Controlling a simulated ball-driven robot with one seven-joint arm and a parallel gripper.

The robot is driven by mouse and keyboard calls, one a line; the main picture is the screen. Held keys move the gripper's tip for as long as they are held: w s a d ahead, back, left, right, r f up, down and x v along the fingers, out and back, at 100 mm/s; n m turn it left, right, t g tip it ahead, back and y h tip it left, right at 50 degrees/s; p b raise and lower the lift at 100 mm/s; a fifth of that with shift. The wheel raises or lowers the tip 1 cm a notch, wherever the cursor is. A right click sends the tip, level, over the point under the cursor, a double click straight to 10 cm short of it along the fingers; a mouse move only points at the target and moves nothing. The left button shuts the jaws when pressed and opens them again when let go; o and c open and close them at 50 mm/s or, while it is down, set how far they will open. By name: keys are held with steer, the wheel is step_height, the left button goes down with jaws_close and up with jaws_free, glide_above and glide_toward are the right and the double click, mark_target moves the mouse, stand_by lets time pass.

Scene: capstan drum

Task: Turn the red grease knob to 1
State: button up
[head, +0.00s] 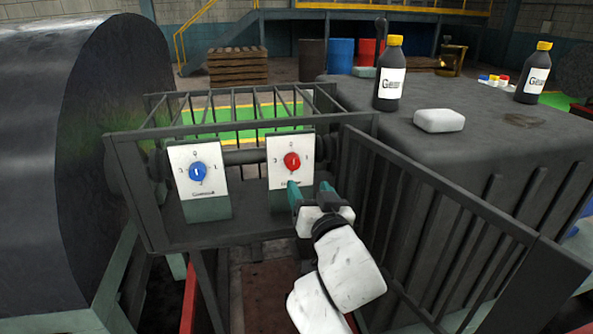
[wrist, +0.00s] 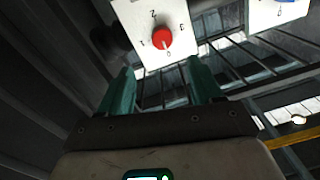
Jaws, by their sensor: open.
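The red grease knob (head: 292,161) sits on a white dial plate on the right of the frame. Its pale pointer mark is toward 0 at the top, with 3 at left and 1 at right. The wrist view shows the red knob (wrist: 162,39) turned over, its mark toward the 0 at the bottom. My gripper (head: 309,188) is open and empty, just below and to the right of the knob in the head view. In the wrist view, the green fingers (wrist: 159,75) stand apart, short of the knob, which lies between their lines. The plate's lower edge is partly hidden.
A blue knob (head: 198,171) on a similar plate is to the left. A large dark drum (head: 70,150) fills the left side. Barred railings (head: 440,215) stand close right of my arm. A dark block (head: 480,130) carries bottles and a white bar.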

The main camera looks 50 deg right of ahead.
mark_target(294, 165)
steer(key=p+x, duration=0.1)
steer(key=x, duration=1)
steer(key=shift+w+r, duration=0.1)
steer(key=shift+w, duration=0.05)
steer(key=shift+c, duration=0.3)
steer(key=c, duration=1)
